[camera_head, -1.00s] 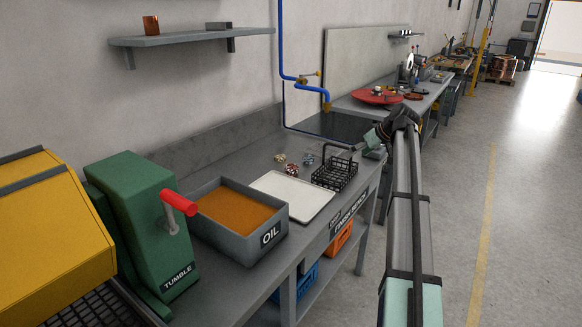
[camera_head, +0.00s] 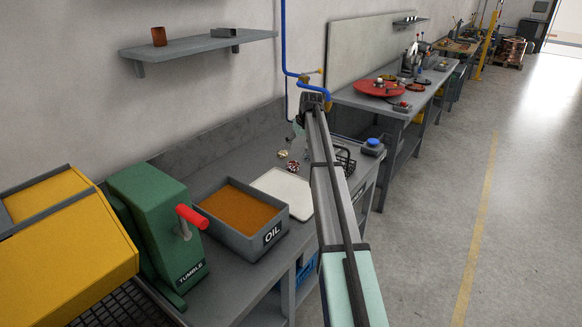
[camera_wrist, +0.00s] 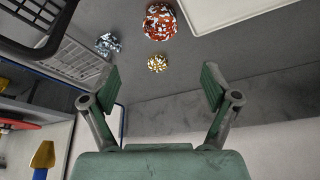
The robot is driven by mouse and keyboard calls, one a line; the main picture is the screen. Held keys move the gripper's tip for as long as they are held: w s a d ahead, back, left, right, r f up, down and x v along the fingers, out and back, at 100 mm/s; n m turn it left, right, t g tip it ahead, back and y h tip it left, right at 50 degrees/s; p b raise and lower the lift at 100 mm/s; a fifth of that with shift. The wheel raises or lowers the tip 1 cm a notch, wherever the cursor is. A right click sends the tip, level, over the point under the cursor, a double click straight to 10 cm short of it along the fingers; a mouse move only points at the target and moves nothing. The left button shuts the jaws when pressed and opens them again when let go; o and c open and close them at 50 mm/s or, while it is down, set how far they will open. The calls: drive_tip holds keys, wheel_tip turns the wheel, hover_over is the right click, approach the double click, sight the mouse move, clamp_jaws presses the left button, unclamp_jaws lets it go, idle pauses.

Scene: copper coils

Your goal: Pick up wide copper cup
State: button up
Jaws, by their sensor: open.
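A copper-coloured cup (camera_head: 159,36) stands upright on the wall shelf at the upper left of the head view. It is the only cup I can make out, and it is not in the wrist view. My gripper (camera_wrist: 161,86) is open and empty in the wrist view, with its two green fingers spread wide. In the head view my arm mostly hides the gripper, which is over the back of the bench, right of and well below the cup.
The shelf (camera_head: 200,46) also holds a small dark box (camera_head: 224,32). The bench carries a green tumbler (camera_head: 150,215), an oil bin (camera_head: 272,236), a white tray (camera_head: 285,185), small chip piles (camera_head: 293,166) and a black basket (camera_head: 345,160). A blue pipe (camera_head: 284,50) runs down the wall.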

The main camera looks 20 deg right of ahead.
drive_tip(key=p, duration=0.2)
approach(293, 163)
drive_tip(key=shift+s+a+f, duration=0.2)
drive_tip(key=shift+a+f, duration=0.05)
drive_tip(key=shift+f, duration=0.2)
drive_tip(key=shift+s+a+f, duration=0.25)
drive_tip(key=shift+a+f, duration=0.05)
drive_tip(key=shift+f, duration=0.15)
drive_tip(key=shift+p+x, duration=1)
drive_tip(key=shift+x, duration=2.05)
drive_tip(key=shift+s, duration=0.15)
drive_tip(key=c, duration=1.3)
